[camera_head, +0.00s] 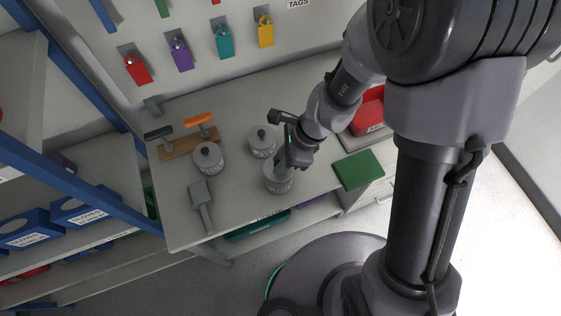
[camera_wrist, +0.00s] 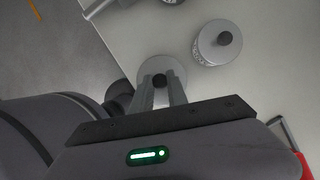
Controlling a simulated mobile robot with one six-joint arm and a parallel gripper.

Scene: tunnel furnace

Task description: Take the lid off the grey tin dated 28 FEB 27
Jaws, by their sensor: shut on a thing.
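Three grey tins with black-knobbed lids stand on the grey bench. My gripper (camera_head: 290,160) is over the front right tin (camera_head: 279,180). In the wrist view my gripper (camera_wrist: 161,84) is shut on the black knob (camera_wrist: 159,80) of that tin's lid (camera_wrist: 150,68). I cannot tell whether the lid still touches the tin. A second tin (camera_head: 262,143) stands just behind it, and shows in the wrist view (camera_wrist: 217,43) with its lid on. The third tin (camera_head: 208,158) stands further left with its lid on. The dates on the tins are too small to read.
A wooden block with black and orange handled tools (camera_head: 182,146) lies at the back left. A grey scoop-like tool (camera_head: 202,205) lies near the front left. A green pad (camera_head: 358,170) and a red bin (camera_head: 370,112) are on the right. Coloured tags hang on the back wall.

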